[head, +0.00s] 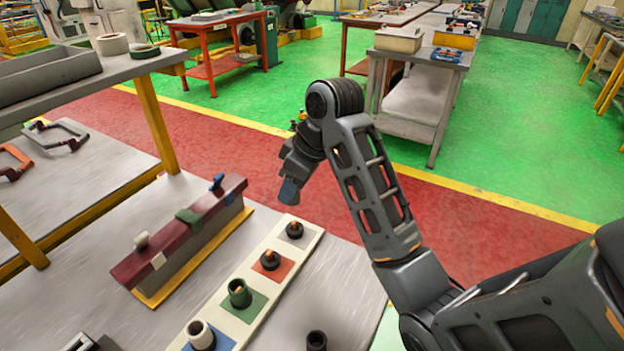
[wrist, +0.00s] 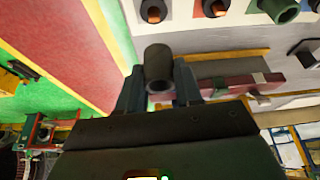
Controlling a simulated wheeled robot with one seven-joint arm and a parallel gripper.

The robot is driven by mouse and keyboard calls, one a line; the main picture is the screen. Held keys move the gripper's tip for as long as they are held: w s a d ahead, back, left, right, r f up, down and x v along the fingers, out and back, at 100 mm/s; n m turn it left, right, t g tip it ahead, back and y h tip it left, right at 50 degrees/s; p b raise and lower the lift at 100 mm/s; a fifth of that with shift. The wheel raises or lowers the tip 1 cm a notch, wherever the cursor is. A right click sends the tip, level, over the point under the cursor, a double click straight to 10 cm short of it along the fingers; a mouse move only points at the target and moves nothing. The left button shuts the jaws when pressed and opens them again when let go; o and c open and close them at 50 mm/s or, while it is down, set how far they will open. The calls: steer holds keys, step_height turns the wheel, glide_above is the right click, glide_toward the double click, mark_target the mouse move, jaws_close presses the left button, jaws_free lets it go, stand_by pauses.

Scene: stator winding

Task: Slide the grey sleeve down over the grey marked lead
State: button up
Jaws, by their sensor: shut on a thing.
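My gripper (head: 289,191) is shut on a dark grey sleeve (wrist: 158,66), which shows between the two fingers in the wrist view. In the head view I cannot tell the sleeve from the fingers. The grey marked lead (head: 295,229) stands at the far end of a pale strip (head: 222,318). It is a dark stub with a copper tip on a grey square. It also shows at the top edge of the wrist view (wrist: 153,10). My gripper is above it in the head view, with the sleeve apart from the lead.
A loose dark sleeve (head: 316,340) stands on the table. A maroon-topped block (head: 180,235) lies left of the strip.

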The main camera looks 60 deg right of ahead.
mark_target(295, 222)
steer(key=shift+f, duration=1.05)
step_height(295, 222, down, 3)
steer(key=b, duration=0.3)
steer(key=shift+f, duration=0.15)
steer(key=shift+f+b, duration=0.3)
steer(key=shift+f, duration=0.55)
steer(key=o, duration=1.1)
